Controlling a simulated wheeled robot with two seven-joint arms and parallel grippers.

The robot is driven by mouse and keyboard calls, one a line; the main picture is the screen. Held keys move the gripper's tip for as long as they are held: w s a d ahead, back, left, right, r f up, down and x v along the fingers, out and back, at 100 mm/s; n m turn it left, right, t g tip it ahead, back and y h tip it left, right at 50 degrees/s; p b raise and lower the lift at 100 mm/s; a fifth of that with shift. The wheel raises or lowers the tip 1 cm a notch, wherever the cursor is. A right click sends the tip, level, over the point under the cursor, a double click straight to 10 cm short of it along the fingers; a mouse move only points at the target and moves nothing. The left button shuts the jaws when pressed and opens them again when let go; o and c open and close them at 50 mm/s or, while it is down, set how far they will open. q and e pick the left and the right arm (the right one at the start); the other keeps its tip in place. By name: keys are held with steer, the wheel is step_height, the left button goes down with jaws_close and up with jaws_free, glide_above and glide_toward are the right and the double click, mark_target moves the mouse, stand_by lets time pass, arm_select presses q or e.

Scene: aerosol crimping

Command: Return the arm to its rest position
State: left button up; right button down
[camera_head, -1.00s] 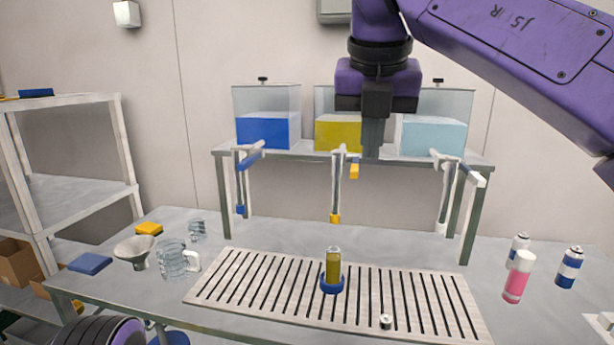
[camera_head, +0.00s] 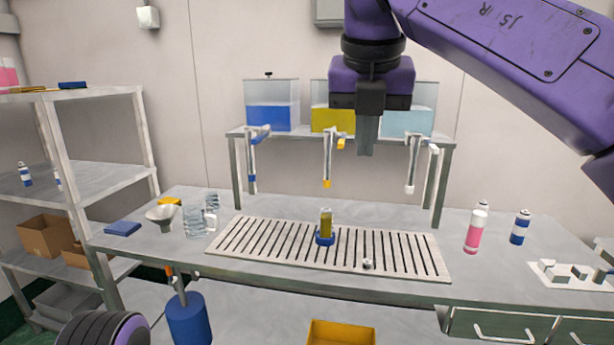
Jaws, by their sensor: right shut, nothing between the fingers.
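My right arm, purple, comes in from the upper right. Its right gripper (camera_head: 367,136) points down, shut and empty, in front of the dispenser shelf and well above the table. A clear container with yellow-green liquid (camera_head: 326,222) stands upright in a blue ring (camera_head: 325,239) on the slatted drain tray (camera_head: 232,249). A small metal piece (camera_head: 367,263) sits on the tray to its right. My left gripper is not in view; a dark rounded part with purple shows at the bottom left.
Tanks of blue (camera_head: 272,118), yellow and light blue liquid stand on a raised shelf with taps below. A funnel (camera_head: 163,217) and glass mugs (camera_head: 196,222) stand at left. Pink (camera_head: 476,228) and blue-white (camera_head: 520,228) cans stand at right. A yellow bin (camera_head: 341,333) is below the table.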

steer(key=w+d+f+n+t+h, duration=0.3)
steer(key=w+f+n+h, duration=0.1)
steer(key=w+f, duration=0.15)
steer(key=w+d+f+n+t+h, duration=0.3)
steer(key=w+f+h, duration=0.15)
steer(key=w, duration=0.25)
step_height(320, 180, down, 28)
steer(key=d+n+t+y, duration=0.2)
steer(key=n+t+y, duration=0.1)
steer(key=n, duration=1.1)
steer(key=s+d+f+n+g+y, duration=0.2)
steer(key=s+d+f+n, duration=0.15)
steer(key=s+f, duration=0.65)
steer(key=s+d+f+n+g+y, duration=0.25)
steer(key=s+f+n, duration=0.25)
steer(key=s+f, duration=0.6)
steer(key=s+d+f+n+g, duration=0.1)
steer(key=s+d+f+g, duration=0.2)
steer(key=s, duration=0.7)
steer(key=s+d+f+n+g+h, duration=0.1)
steer(key=s+d+f+g, duration=0.2)
steer(key=s, duration=0.7)
step_height(320, 180, down, 4)
steer(key=shift+s+d+r, duration=0.1)
steer(key=shift+s+d, duration=0.05)
steer(key=shift+d, duration=0.85)
